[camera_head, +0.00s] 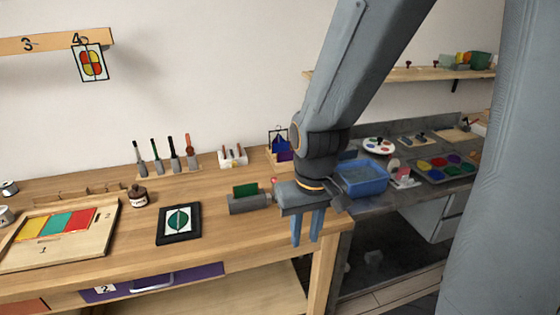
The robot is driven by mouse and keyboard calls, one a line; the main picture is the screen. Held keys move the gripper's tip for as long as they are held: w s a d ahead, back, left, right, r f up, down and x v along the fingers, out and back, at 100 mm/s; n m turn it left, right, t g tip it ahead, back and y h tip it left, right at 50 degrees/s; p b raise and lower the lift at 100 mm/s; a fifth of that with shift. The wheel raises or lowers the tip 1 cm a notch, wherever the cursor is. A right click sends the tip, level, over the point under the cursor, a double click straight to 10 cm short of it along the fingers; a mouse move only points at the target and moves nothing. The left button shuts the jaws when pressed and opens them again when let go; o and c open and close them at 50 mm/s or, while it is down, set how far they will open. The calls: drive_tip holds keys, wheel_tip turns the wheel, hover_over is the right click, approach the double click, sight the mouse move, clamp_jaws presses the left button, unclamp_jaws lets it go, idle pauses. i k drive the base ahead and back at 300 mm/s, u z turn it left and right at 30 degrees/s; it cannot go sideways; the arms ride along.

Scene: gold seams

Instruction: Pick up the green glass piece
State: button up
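A green upright flat piece (246,189) stands in a grey block holder (249,204) on the wooden bench. It looks like the green glass piece.
A black-framed card with a green round design (178,223) lies left of the holder. A small brown bottle (138,196) and a tool rack (168,166) stand behind. A blue bin (362,179) sits right of my wrist. Bare wood lies between card and holder.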

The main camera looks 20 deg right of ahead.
sight(239, 191)
drive_tip(key=k, duration=0.65)
drive_tip(key=u, duration=0.45)
drive_tip(key=i, duration=1.25)
drive_tip(key=z, duration=0.45)
